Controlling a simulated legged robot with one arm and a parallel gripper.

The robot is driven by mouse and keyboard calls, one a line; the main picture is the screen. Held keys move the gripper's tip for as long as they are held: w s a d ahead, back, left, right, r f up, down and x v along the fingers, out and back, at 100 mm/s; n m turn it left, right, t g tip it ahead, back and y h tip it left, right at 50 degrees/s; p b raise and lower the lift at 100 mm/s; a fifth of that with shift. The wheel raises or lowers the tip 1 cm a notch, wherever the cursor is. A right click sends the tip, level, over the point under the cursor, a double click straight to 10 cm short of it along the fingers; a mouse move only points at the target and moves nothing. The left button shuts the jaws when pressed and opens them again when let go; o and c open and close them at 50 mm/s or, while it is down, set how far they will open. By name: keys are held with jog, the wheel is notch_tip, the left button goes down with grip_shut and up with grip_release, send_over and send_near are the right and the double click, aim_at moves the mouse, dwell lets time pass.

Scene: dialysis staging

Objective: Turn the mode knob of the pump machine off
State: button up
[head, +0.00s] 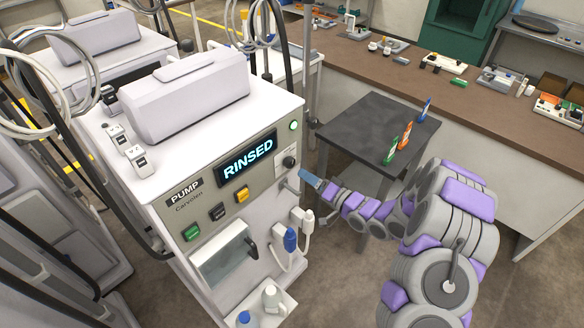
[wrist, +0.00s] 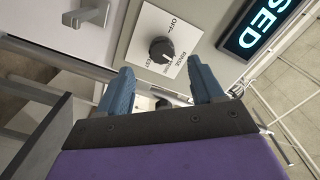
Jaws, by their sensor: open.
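The pump machine (head: 215,195) is a white and grey cabinet with a lit display (head: 247,160) reading RINSED. Its mode knob (head: 289,161) is a small black dial at the right of the front panel, below a round green light. In the wrist view the knob (wrist: 161,50) sits on a white plate (wrist: 150,28) marked OFF, RINSE and TEST. I cannot tell clearly which mark it points to. My gripper (head: 308,180) is just below and right of the knob in the head view. In the wrist view its blue fingers (wrist: 160,72) are open, spread either side of the knob, apparently short of it.
A grey lever-like fitting (wrist: 90,12) juts from the panel near the knob. Blue and white connectors (head: 291,239) with hoses hang below. Green, black and yellow buttons (head: 218,212) are on the panel.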

aim_at(292, 166)
jog(key=shift+b+x, duration=0.55)
jog(key=shift+x, duration=3.35)
jog(key=shift+c, duration=0.2)
jog(key=shift+d, duration=0.1)
jog(key=c, duration=1)
